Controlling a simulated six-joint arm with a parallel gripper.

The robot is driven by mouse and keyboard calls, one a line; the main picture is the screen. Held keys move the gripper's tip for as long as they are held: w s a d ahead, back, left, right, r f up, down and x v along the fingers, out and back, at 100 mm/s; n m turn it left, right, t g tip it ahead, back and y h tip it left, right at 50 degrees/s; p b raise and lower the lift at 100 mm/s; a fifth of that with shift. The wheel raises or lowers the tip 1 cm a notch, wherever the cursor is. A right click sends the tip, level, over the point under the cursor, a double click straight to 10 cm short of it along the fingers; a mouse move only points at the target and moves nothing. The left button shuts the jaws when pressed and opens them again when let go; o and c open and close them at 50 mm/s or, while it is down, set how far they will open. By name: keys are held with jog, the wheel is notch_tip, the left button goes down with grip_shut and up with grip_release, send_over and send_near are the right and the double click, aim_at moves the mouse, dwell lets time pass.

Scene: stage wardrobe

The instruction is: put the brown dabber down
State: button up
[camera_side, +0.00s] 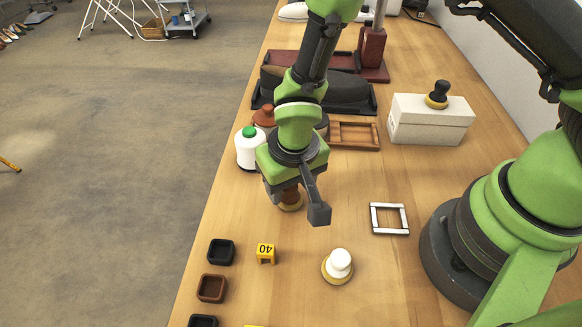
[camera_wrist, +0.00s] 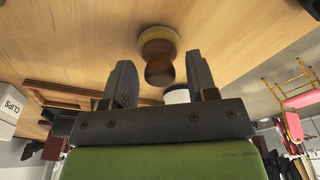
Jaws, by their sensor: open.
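The brown dabber (camera_side: 290,200) stands on the wooden table, its pale yellow pad down, partly hidden under my gripper in the side view. In the wrist view the brown dabber (camera_wrist: 159,55) shows its round pad on the table and its brown handle toward me. My gripper (camera_side: 300,200) is right above it. In the wrist view my gripper (camera_wrist: 160,80) is open, one finger on each side of the handle's line, with visible gaps and no contact seen. How deep the handle reaches between the fingers is not clear.
A white dabber (camera_side: 340,262) stands at the front; a black dabber (camera_side: 439,95) stands on a white box (camera_side: 430,122). A square frame (camera_side: 373,218), a yellow 40 marker (camera_side: 265,254) and small dark trays (camera_side: 221,251) lie around.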

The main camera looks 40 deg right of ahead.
notch_tip(320, 180, up, 12)
jog(key=s, duration=0.1)
jog(key=shift+s, duration=0.2)
notch_tip(320, 180, up, 6)
jog(key=f, duration=0.1)
send_over(294, 200)
jog(key=d, duration=0.3)
jog(key=s+d+r+m+t+y, duration=0.1)
jog(key=s+d+r+t, duration=0.15)
jog(key=d+r, duration=0.3)
jog(key=s+d+r+t+y, duration=0.1)
jog(key=s+d+r+t, duration=0.2)
jog(key=s+r, duration=0.3)
jog(key=s+d, duration=0.1)
jog(key=s, duration=0.2)
jog(key=shift+s+m, duration=0.2)
jog(key=shift+m, duration=0.2)
jog(key=shift+r, duration=0.1)
